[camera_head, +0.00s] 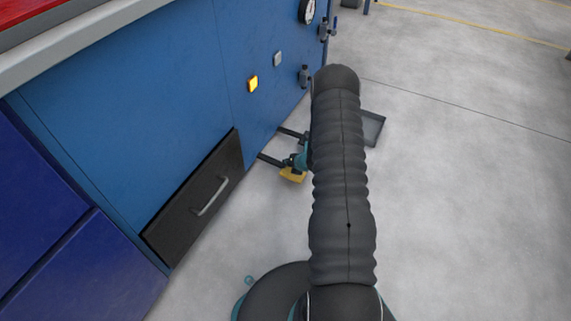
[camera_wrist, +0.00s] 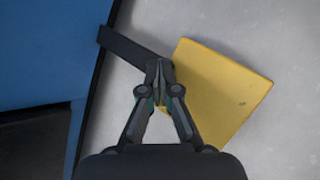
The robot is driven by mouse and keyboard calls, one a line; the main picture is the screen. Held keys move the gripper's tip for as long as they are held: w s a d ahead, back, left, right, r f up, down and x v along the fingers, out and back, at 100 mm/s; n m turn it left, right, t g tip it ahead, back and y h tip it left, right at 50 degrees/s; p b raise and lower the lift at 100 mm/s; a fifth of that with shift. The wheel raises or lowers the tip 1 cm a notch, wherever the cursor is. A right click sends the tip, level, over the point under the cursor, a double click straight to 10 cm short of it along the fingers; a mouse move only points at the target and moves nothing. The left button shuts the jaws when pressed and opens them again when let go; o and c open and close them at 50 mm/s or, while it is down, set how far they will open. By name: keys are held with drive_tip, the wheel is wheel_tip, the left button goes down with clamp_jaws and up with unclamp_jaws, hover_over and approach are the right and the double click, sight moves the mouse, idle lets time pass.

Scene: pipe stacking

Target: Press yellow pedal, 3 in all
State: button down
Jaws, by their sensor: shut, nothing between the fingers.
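The yellow pedal (camera_wrist: 222,88) is a flat square plate on a dark arm (camera_wrist: 130,44) that comes out low from the blue cabinet. In the head view the pedal (camera_head: 293,175) shows only in part, close to the floor beside the cabinet. My gripper (camera_wrist: 158,68) is shut and empty, with its tips over the pedal's left edge where the dark arm meets it. I cannot tell whether the tips touch the pedal. In the head view my gripper (camera_head: 297,161) is mostly hidden behind my arm.
A grey plate (camera_head: 373,128) lies beyond my arm. The floor at the right is clear.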

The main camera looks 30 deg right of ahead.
drive_tip(key=shift+r+p, duration=0.5)
drive_tip(key=shift+r, duration=0.75)
wheel_tip(320, 180, up, 5)
drive_tip(key=shift+p, duration=1.25)
